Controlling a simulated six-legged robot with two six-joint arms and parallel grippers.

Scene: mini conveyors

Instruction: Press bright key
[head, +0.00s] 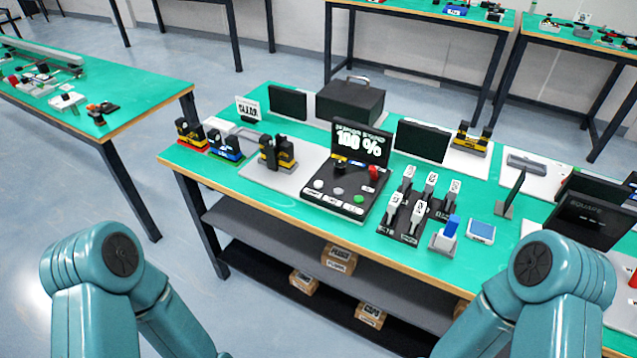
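A black control panel (340,210) stands on the green workbench, with a display (361,142) at its back reading "100 %". Along its front are three round keys: a white key (319,184), a grey-white key (338,191) and a green key (359,199). The green one looks the most vivid; I cannot read the labels below them. Neither gripper is in the picture.
Right of the panel are several tagged switches (408,178), a blue-topped switch (450,228) and a blue-white pad (481,231). Black-and-yellow devices (277,152) stand at left. Dark screens (421,141) and a black case (350,101) are behind. The bench's front edge lies before my arms.

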